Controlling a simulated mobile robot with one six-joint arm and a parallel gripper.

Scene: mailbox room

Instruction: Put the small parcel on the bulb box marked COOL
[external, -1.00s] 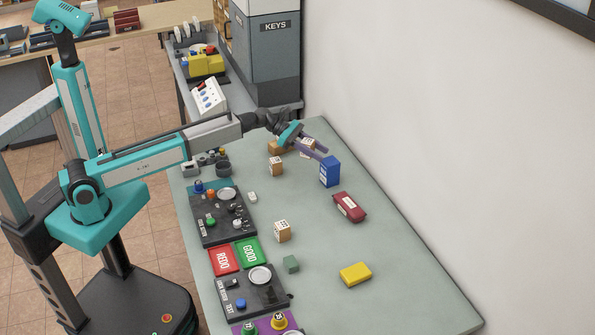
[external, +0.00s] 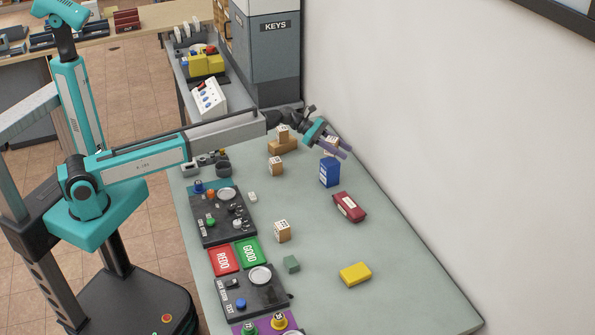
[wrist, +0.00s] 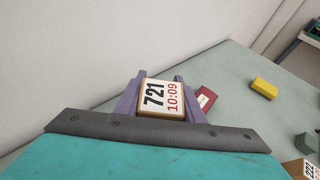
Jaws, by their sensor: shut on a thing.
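My gripper (external: 340,148) is shut on a small parcel with a white label, which shows only partly between the purple fingers in the external view. In the wrist view the parcel (wrist: 163,98) reads "721" and "10:09" and sits between both fingers. A blue upright box (external: 329,174) stands on the table just below the gripper; its marking is too small to read. The parcel appears over or close above the blue box; I cannot tell whether they touch. The blue box is hidden in the wrist view.
A dark red box (external: 349,206), a yellow box (external: 355,274) and a green block (external: 291,264) lie toward the front. Brown parcels stand at the left (external: 276,166), in front (external: 282,231) and stacked behind (external: 283,146). The wall is at the right.

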